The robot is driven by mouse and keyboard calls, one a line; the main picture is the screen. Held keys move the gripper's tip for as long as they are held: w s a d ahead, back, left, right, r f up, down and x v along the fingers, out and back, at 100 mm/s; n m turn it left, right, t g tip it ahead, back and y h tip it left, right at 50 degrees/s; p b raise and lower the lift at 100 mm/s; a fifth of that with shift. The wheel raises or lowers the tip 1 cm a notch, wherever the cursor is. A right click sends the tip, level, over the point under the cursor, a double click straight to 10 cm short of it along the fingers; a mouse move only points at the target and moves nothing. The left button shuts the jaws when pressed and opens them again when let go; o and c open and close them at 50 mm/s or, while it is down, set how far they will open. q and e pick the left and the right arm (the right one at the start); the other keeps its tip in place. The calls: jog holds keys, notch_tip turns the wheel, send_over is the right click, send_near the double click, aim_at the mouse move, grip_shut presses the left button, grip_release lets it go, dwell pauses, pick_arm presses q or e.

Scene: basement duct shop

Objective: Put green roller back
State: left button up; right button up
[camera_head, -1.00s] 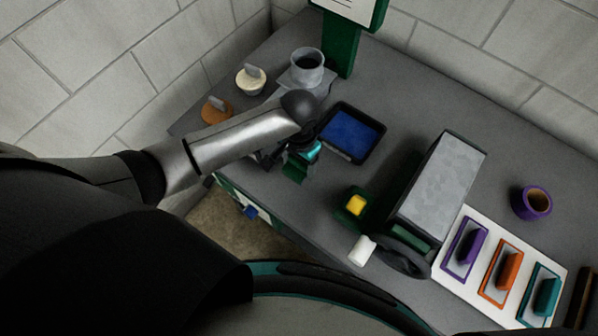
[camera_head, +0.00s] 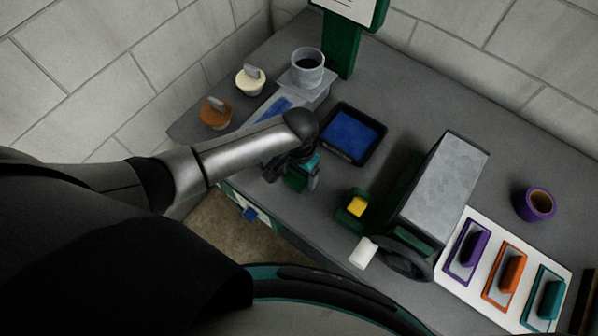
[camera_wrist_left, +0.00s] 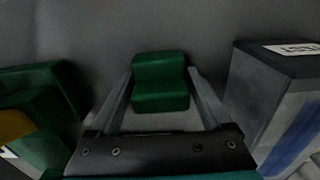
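The green roller (camera_wrist_left: 160,82) shows as a green block between the two fingers of my left gripper (camera_wrist_left: 161,78) in the left wrist view. The fingers lie along both its sides and look shut on it. In the head view, my left gripper (camera_head: 293,170) is over the front part of the bench, in front of the blue tray. Green parts of the roller (camera_head: 296,180) show below it; my forearm hides some of it. My right gripper is in neither view.
A blue-filled black tray (camera_head: 352,134) lies behind the gripper. A board with a blue stripe (camera_head: 278,107) is behind my arm. A green box with a yellow button (camera_head: 355,206) and a grey machine (camera_head: 440,190) stand to the right. The bench's front edge is close.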

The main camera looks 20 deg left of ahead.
pick_arm(q)
jog(key=shift+o, duration=1.1)
jog(key=shift+r, duration=0.1)
notch_tip(320, 180, up, 12)
jog(key=shift+r+p, duration=0.1)
jog(key=shift+p, duration=1.1)
jog(key=shift+s, duration=0.1)
